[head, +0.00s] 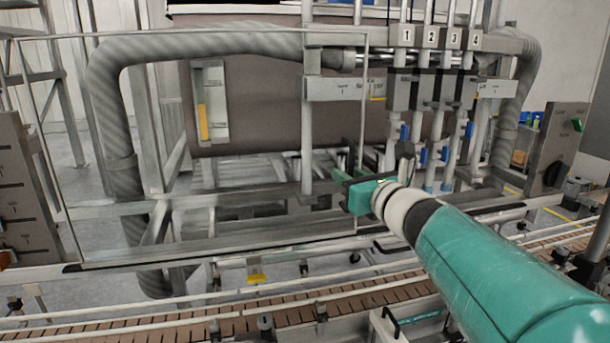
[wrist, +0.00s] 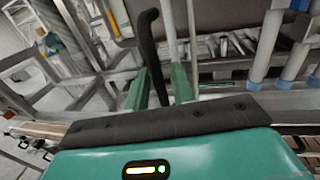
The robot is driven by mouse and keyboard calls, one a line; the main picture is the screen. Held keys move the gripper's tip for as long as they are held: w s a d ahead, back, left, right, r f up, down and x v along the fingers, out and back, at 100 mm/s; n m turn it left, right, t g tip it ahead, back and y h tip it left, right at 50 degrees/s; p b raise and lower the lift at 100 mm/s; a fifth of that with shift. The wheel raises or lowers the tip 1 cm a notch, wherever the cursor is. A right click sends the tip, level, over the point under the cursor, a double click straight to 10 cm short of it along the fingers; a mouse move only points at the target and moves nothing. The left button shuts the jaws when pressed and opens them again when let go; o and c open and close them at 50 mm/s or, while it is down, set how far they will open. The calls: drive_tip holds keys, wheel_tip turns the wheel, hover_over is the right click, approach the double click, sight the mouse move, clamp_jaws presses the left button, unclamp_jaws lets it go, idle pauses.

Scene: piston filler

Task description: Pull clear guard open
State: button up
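The clear guard (head: 210,249) is a large see-through panel with a thin pale frame across the left and middle of the head view, in front of the filler. A dark upright handle (head: 362,140) stands near its right edge. The handle (wrist: 149,45) is a curved black bar in the wrist view. My gripper (head: 347,177) is at the handle's lower part, beside the guard's right edge. In the wrist view my gripper (wrist: 159,86) has two green fingers apart, with the handle's lower part between them. Gaps seem to show beside the bar; contact is unclear.
A slatted conveyor (head: 200,325) with rails runs along the front, below the guard. Numbered filling units (head: 432,90) with blue-fitted tubes stand right of the guard. A control box (head: 560,145) is at the far right, and a grey panel (head: 30,195) at the far left.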

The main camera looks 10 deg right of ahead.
drive_tip(key=shift+s, duration=0.15)
drive_tip(key=v, duration=1.3)
drive_tip(key=shift+s, duration=0.3)
drive_tip(key=shift+d+r, duration=0.1)
drive_tip(key=s+a+f+n+g+y, duration=0.15)
drive_tip(key=a+f+n+g, duration=0.25)
drive_tip(key=a+f+n, duration=0.4)
drive_tip(key=s+a+f+n+g, duration=0.35)
drive_tip(key=f+n, duration=0.25)
drive_tip(key=n, duration=0.4)
drive_tip(key=s+d+f+n+g+h, duration=0.2)
drive_tip(key=s+f+n+g+h, duration=0.2)
drive_tip(key=n, duration=1.1)
wheel_tip(320, 180, down, 3)
drive_tip(key=shift+s+f+h, duration=0.2)
drive_tip(key=shift+s+h, duration=0.5)
drive_tip(key=shift+h, duration=0.05)
drive_tip(key=shift+d+g, duration=0.1)
drive_tip(key=shift+g, duration=0.15)
